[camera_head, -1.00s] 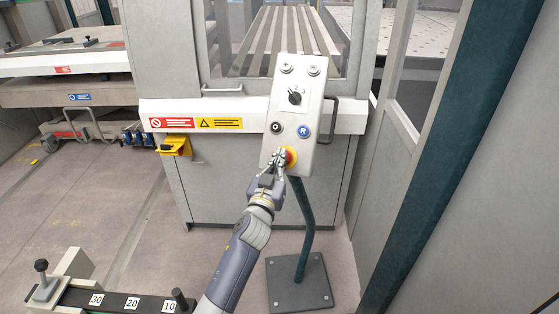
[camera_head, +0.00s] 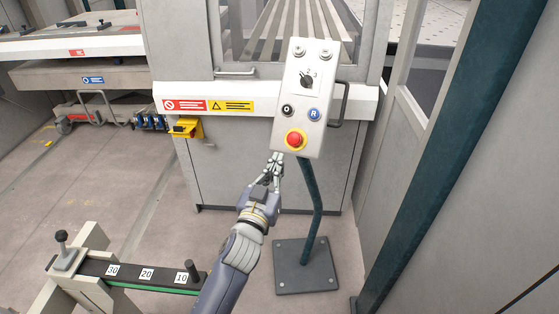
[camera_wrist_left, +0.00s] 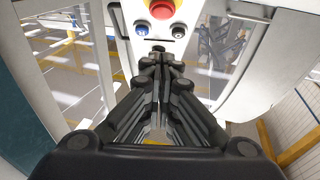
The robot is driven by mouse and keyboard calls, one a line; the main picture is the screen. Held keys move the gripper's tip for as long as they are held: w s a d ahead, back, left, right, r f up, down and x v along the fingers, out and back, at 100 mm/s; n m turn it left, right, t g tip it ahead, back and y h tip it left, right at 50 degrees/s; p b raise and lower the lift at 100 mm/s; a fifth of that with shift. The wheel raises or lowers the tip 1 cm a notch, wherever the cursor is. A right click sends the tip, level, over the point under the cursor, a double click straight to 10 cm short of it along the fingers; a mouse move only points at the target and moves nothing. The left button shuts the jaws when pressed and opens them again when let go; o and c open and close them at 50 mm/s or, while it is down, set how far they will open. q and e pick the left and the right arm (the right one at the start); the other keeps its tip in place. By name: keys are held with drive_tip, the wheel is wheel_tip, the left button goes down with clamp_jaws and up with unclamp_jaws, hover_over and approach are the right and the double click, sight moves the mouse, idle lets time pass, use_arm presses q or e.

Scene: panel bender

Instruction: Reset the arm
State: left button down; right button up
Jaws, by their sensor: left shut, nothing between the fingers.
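My left gripper (camera_head: 274,163) is in the head view, just below and left of the control box, apart from the red emergency-stop button (camera_head: 295,139) on its yellow base. Its fingers are shut with nothing between them. In the left wrist view my left gripper (camera_wrist_left: 159,50) points toward the box, with the red button (camera_wrist_left: 162,8) just beyond the tips. The control box (camera_head: 305,125) stands on a dark bent post and carries a black rotary switch (camera_head: 307,80), a black O button (camera_head: 288,110) and a blue R button (camera_head: 314,114). My right gripper does not show.
A grey machine cabinet (camera_head: 235,160) with a white ledge stands behind the box. The post's base plate (camera_head: 305,265) is on the floor. A numbered ruler bar (camera_head: 130,275) is at lower left. A dark green column (camera_head: 445,130) rises at right. Open floor (camera_head: 100,195) lies at left.

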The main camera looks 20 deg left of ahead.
use_arm(q)
drive_tip(key=shift+s, duration=0.1)
idle(0.3)
drive_tip(key=s+d+f+m+g+h, duration=0.1)
drive_tip(key=s+f+g, duration=0.15)
drive_tip(key=f, duration=0.95)
drive_tip(key=s+d+f+g, duration=0.1)
drive_tip(key=f+g, duration=0.2)
drive_tip(key=f, duration=0.9)
drive_tip(key=s+f+m+g, duration=0.1)
drive_tip(key=s+f+g, duration=0.1)
drive_tip(key=s+f, duration=0.45)
drive_tip(key=s+f+g, duration=0.2)
drive_tip(key=s+f, duration=0.1)
drive_tip(key=f, duration=0.7)
drive_tip(key=s+a+f+g, duration=0.2)
drive_tip(key=s+f+g, duration=0.2)
drive_tip(key=s+f, duration=0.95)
drive_tip(key=s+a+f+g, duration=0.1)
drive_tip(key=s+f, duration=0.3)
drive_tip(key=s, duration=0.8)
drive_tip(key=s+a+f+g, duration=0.2)
drive_tip(key=s+f+g, duration=0.2)
drive_tip(key=s, duration=0.9)
drive_tip(key=shift+f+m, duration=0.2)
drive_tip(key=shift+m, duration=0.2)
drive_tip(key=shift+a, duration=0.1)
